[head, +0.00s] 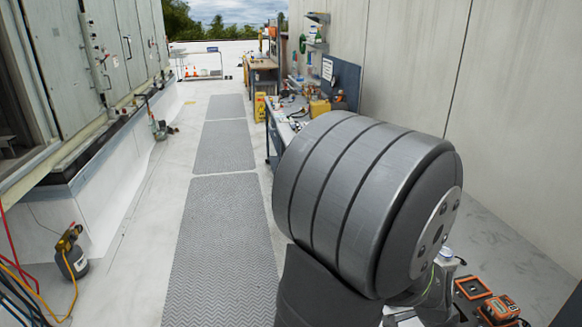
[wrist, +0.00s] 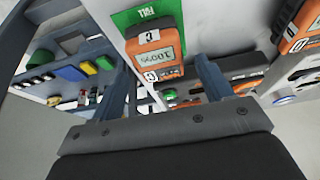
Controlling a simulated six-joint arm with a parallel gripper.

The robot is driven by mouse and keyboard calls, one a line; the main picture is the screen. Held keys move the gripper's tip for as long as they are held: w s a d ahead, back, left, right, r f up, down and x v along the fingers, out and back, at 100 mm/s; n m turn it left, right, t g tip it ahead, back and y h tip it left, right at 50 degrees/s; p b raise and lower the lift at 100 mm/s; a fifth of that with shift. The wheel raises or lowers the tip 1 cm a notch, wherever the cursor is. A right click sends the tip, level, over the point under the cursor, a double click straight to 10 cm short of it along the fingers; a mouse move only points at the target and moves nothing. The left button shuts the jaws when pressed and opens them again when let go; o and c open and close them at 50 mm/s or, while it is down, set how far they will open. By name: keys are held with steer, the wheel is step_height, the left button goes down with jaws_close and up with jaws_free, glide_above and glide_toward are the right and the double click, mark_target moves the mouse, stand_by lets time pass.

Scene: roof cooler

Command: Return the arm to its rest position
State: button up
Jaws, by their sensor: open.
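My gripper (wrist: 162,72) shows in the wrist view with its two grey fingers spread apart and nothing between them. Beyond the fingers is an orange and grey device (wrist: 156,52) with a display reading 100%, beside a green FULL label (wrist: 146,13). It looks apart from the fingers, though the depth is hard to judge. In the head view, a large grey rounded part of my arm fills the right of the centre. The gripper cannot be made out there.
Orange devices (head: 498,309) lie at the lower right in the head view, close to my arm. A cluttered workbench (head: 284,128) stands behind the arm, along the right wall (head: 500,75). A grey walkway mat (head: 222,240) is clear. A cylinder with hoses (head: 74,258) stands left.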

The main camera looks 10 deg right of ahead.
step_height(320, 180, up, 8)
steer(key=d+r, duration=0.2)
steer(key=d, duration=0.8)
steer(key=d+r, duration=0.3)
steer(key=d, duration=0.6)
steer(key=w+f, duration=0.2)
steer(key=w, duration=0.1)
steer(key=w+f, duration=0.2)
steer(key=w, duration=0.2)
steer(key=w+f, duration=0.3)
steer(key=shift+w+d, duration=0.15)
steer(key=shift+w, duration=0.05)
steer(key=shift+r, duration=0.1)
steer(key=s+r, duration=0.6)
steer(key=s, duration=0.5)
steer(key=w+a+f, duration=0.1)
steer(key=a, duration=0.7)
steer(key=shift+a+f, duration=0.15)
steer(key=shift+a, duration=0.2)
steer(key=shift+w, duration=0.1)
